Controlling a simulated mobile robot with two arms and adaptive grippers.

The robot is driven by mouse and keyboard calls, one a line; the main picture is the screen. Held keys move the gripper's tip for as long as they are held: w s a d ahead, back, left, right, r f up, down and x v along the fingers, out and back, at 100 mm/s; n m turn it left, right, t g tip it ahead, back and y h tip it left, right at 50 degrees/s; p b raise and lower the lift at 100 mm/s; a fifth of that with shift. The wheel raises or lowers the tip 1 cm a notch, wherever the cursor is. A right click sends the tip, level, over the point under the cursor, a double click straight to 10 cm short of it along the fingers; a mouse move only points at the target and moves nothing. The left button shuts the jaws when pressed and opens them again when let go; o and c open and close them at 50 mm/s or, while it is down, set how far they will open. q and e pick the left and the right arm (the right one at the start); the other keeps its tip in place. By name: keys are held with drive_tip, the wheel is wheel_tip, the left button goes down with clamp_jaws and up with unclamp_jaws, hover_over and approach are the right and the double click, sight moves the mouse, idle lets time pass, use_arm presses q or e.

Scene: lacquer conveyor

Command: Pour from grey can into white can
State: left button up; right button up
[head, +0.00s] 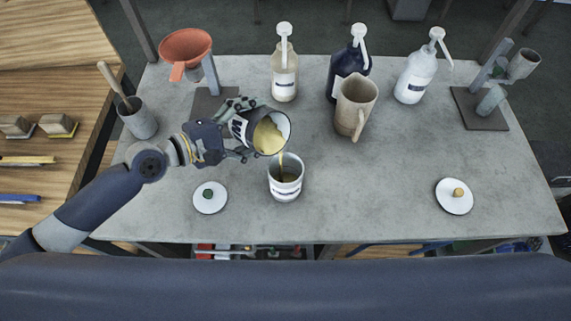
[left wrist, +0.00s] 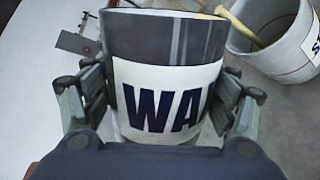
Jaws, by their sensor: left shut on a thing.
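The grey can (head: 243,128) is held tilted by my left gripper (head: 240,130), its mouth facing right and down. My left gripper is shut around its side; in the left wrist view the grey can (left wrist: 165,50) with a white label stands between the two fingers (left wrist: 160,108). Yellowish liquid shows inside it, and a thin stream runs from its lip. The white can (head: 287,186) stands upright on the table below the lip, and the stream enters its mouth. The white can also shows in the left wrist view (left wrist: 285,50). My right gripper is not in view.
A white lid with a green knob (head: 210,197) lies left of the white can; another lid (head: 454,196) lies at right. A beige jug (head: 354,108) and several pump bottles stand behind. A funnel stand (head: 212,85) is behind my gripper.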

use_arm(q)
drive_tip(key=shift+d+m+y+p, duration=0.1)
drive_tip(key=shift+m+y+p, duration=0.2)
drive_tip(key=shift+p, duration=0.05)
idle(1.2)
drive_tip(key=shift+s+d+r+m+t+p, duration=0.4)
drive_tip(key=shift+s+r+m+p, duration=0.1)
drive_tip(key=shift+p, duration=1.5)
